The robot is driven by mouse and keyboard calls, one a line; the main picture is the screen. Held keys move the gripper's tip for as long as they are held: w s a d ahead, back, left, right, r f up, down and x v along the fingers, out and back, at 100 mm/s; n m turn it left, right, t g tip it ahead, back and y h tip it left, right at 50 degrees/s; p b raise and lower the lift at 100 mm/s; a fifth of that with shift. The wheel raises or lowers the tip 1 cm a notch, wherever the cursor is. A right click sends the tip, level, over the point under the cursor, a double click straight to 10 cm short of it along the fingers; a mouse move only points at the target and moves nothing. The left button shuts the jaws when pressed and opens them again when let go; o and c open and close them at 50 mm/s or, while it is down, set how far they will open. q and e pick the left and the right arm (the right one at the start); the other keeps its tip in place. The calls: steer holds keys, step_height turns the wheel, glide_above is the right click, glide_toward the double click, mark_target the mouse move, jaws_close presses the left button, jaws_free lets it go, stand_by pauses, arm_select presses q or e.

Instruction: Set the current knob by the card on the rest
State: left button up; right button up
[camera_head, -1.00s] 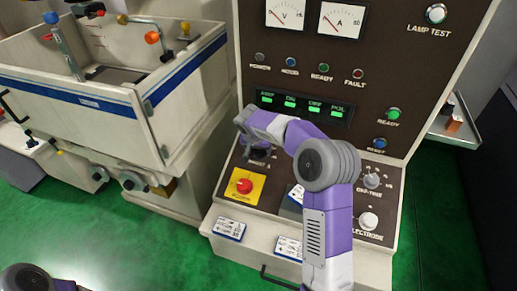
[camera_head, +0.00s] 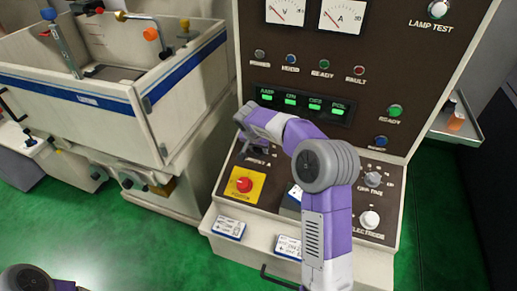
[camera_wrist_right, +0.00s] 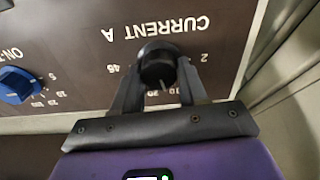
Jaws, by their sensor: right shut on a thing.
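The black current knob (camera_wrist_right: 157,64) sits under the upside-down "CURRENT A" lettering in the right wrist view, with a pale mark on its near edge. My right gripper (camera_wrist_right: 158,80) is shut on the knob, one finger on each side. In the head view, my right gripper (camera_head: 257,150) is at the left of the sloped panel, and my wrist and arm hide most of the knob. White cards with blue edges lie below: one card (camera_head: 229,228) at the left of the ledge, another card (camera_head: 287,246) beside it.
A red button (camera_head: 244,185) on a yellow plate is just below my gripper. A blue knob (camera_wrist_right: 17,85) is beside the current knob. The off-time knob (camera_head: 373,179) and white electrode knob (camera_head: 369,220) are right of my arm. A white tank (camera_head: 75,105) stands left.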

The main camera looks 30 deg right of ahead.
steer(key=shift+f+m+b, duration=0.2)
steer(key=shift+m+b, duration=1)
steer(key=shift+b, duration=0.05)
steer(key=shift+m+b, duration=0.6)
steer(key=shift+m, duration=0.3)
steer(key=m+b, duration=0.2)
steer(key=m, duration=0.2)
steer(key=shift+s+r+m, duration=0.1)
steer(key=shift+m, duration=0.2)
steer(key=m+b, duration=0.1)
steer(key=m, duration=0.4)
steer(key=shift+g, duration=0.4)
steer(key=m, duration=0.6)
steer(key=shift+m, duration=0.4)
steer(key=o, duration=1.1)
steer(key=shift+c, duration=0.2)
steer(key=shift+r, duration=0.1)
